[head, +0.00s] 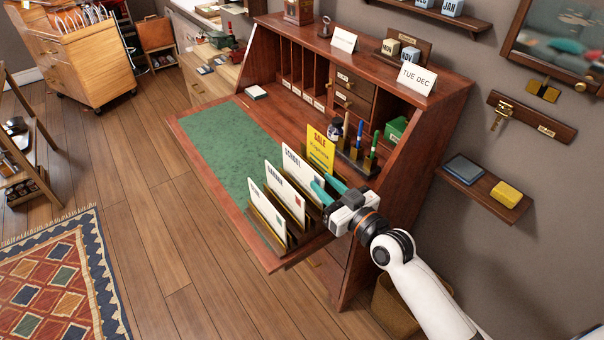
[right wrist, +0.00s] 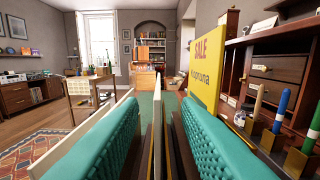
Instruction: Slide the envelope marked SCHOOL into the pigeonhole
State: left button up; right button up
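The pigeonholes (head: 296,72) are narrow upright slots with small labels at the back of the desk; the labels are unreadable. My left gripper is out of view.
A yellow SALE leaflet (head: 320,150) stands just behind SCHOOL, close to my right fingers. A pen holder (head: 354,160) with upright pens is further right. Two other envelopes stand in front, one marked GARAGE or similar (head: 284,190). The green desk pad (head: 222,140) is clear.

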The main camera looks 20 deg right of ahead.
aim_at(310, 172)
jog(key=p+x, duration=0.1)
jog(key=x, duration=0.5)
jog(key=shift+a, duration=0.1)
grip_shut()
